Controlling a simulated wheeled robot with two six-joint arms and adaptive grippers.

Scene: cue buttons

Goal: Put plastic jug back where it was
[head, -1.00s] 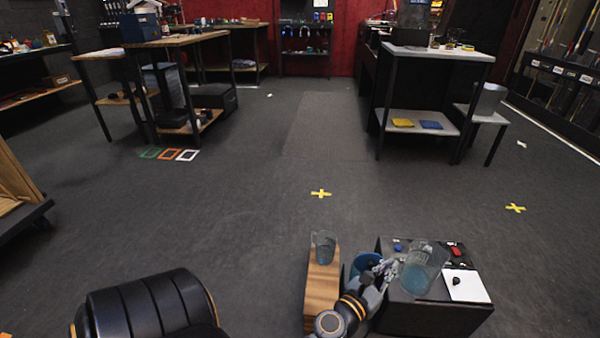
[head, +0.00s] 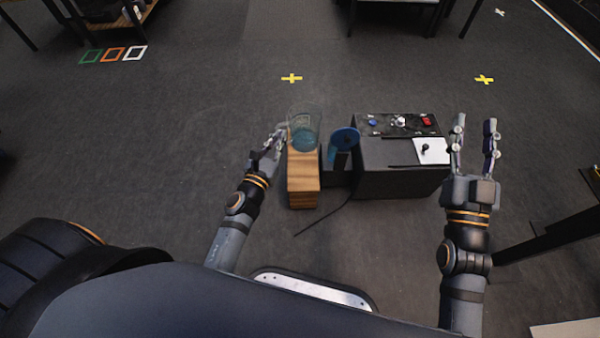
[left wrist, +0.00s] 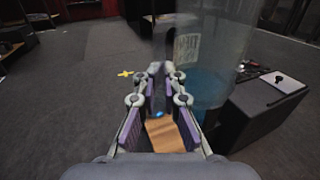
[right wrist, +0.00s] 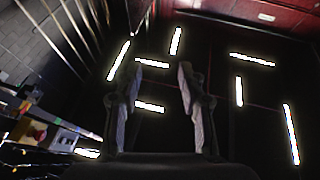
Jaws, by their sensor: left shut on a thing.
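The clear plastic jug (head: 305,132) is upright at the far end of the wooden block (head: 304,178), in the head view. I cannot tell whether its base touches the wood. My left gripper (head: 279,140) is at the jug's left side, shut on it, probably by the handle. In the left wrist view the jug (left wrist: 215,60) fills the upper right, with a pale label, and the wooden block (left wrist: 166,135) shows below the fingers (left wrist: 160,88). My right gripper (head: 474,135) is open and empty, right of the black box.
A blue container (head: 345,138) stands just right of the block. The black box (head: 398,180) beside it carries a panel with a red button (head: 426,121), a blue button (head: 373,123) and a white plate (head: 431,151). A yellow cross (head: 291,78) marks open floor beyond.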

